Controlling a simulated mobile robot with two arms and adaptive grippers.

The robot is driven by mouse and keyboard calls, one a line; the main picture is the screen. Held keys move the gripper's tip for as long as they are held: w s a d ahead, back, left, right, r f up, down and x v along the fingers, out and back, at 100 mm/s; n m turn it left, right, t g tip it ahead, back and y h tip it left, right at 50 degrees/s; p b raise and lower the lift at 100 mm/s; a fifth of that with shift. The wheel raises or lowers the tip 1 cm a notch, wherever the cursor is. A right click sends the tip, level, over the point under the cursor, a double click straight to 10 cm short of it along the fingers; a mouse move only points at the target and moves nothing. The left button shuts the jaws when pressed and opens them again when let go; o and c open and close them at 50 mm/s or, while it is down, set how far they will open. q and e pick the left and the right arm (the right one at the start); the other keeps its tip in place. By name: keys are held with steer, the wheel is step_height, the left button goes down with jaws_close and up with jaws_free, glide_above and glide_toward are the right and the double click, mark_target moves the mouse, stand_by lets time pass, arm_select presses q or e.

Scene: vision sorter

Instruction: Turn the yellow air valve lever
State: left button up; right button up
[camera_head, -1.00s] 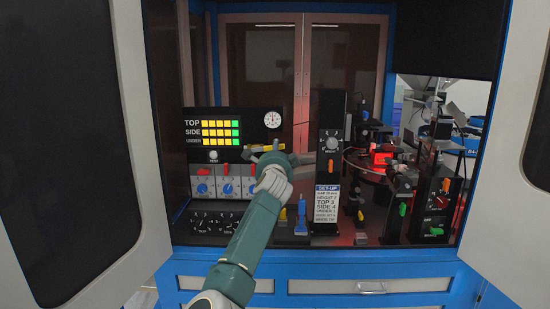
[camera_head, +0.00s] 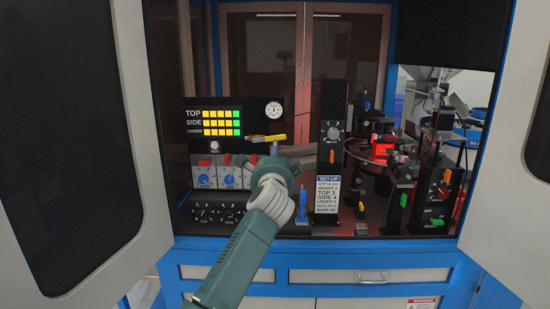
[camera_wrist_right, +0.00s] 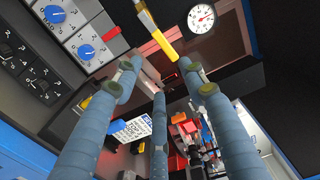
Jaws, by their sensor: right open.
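The yellow air valve lever (camera_head: 268,138) sticks out near the right edge of the black display panel, below the round gauge, and lies roughly level in the head view. In the right wrist view the yellow lever (camera_wrist_right: 163,43) is ahead of the fingertips, near the middle of the gap between them. My right gripper (camera_wrist_right: 160,75) is open and empty, its fingers spread apart, with no visible contact with the lever. In the head view my right gripper (camera_head: 276,157) is just below the lever, its fingers partly hidden by its own wrist. My left gripper is not in view.
The gauge (camera_head: 273,110) is above the lever. Blue knobs (camera_head: 228,180) and red switches are to the left. A black post (camera_head: 332,145) with a dial and a set-up card (camera_head: 327,194) stands close on the right. Open cabinet doors flank the opening.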

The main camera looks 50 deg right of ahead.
steer(key=shift+s+d, duration=0.15)
steer(key=shift+d, duration=0.05)
steer(key=c, duration=0.6)
steer(key=d+r+n, duration=0.1)
steer(key=n, duration=0.1)
steer(key=s+d+r+n+h+b, duration=0.1)
steer(key=n, duration=0.1)
steer(key=s+d+r+n+h, duration=0.1)
steer(key=r+n, duration=0.1)
steer(key=shift+d+n, duration=0.25)
steer(key=shift+n, duration=0.15)
jaws_close()
step_height(320, 180, up, 4)
steer(key=n+t+p, duration=0.2)
steer(key=n+t, duration=0.1)
steer(key=n, duration=1.1)
glide_above(269, 139)
steer(key=s+a, duration=0.1)
steer(key=s, duration=0.2)
steer(key=f, duration=0.4)
steer(key=shift+w+d+f+p, duration=0.1)
steer(key=shift+w+d+p, duration=0.1)
steer(key=shift+p, duration=0.1)
